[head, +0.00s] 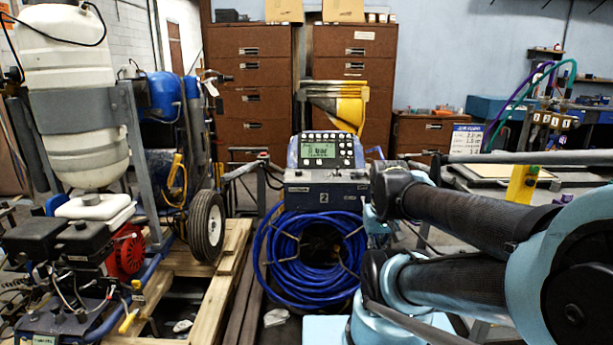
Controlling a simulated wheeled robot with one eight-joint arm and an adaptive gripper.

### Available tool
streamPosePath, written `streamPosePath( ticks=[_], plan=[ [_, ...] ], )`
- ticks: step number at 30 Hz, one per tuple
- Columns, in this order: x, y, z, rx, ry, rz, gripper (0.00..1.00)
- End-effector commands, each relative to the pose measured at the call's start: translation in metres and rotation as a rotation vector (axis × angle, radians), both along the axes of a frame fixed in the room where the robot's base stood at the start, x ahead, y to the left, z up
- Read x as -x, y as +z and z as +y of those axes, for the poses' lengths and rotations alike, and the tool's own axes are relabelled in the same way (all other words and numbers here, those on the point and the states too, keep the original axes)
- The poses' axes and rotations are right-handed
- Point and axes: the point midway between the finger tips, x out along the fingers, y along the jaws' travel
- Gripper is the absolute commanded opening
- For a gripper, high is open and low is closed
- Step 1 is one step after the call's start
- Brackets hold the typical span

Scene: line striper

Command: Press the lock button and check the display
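The line striper's control panel (325,150) stands in the middle of the head view, facing me. A lit greenish display (321,150) with dark characters is at its left; the characters are too small to read surely. Rows of small buttons (346,151) are to the right of the display and along the top edge. I cannot tell which is the lock button. My arm comes in from the right, and its far end is just right of the panel's grey box (325,190). My gripper's fingers cannot be made out. No contact with the buttons is visible.
A coiled blue hose (310,262) hangs below the panel. At left, a machine with a white tank (68,95), a wheel (206,226) and an engine stands by a wooden pallet (200,262). Brown cabinets (250,90) stand behind. A workbench (500,172) is at right.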

Motion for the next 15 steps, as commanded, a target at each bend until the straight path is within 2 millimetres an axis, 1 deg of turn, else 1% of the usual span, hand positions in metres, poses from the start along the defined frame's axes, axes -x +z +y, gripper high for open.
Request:
streamPosePath(
  ticks=[10,12,15],
  plan=[
    [0.0001,0.0001,0.0001,0.0,0.0,0.0,0.0],
    [0.0071,0.0046,0.0007,-0.004,-0.001,-0.012,0.0],
    [0.0021,0.0079,0.0043,-0.023,-0.01,-0.022,0.0]
  ],
)
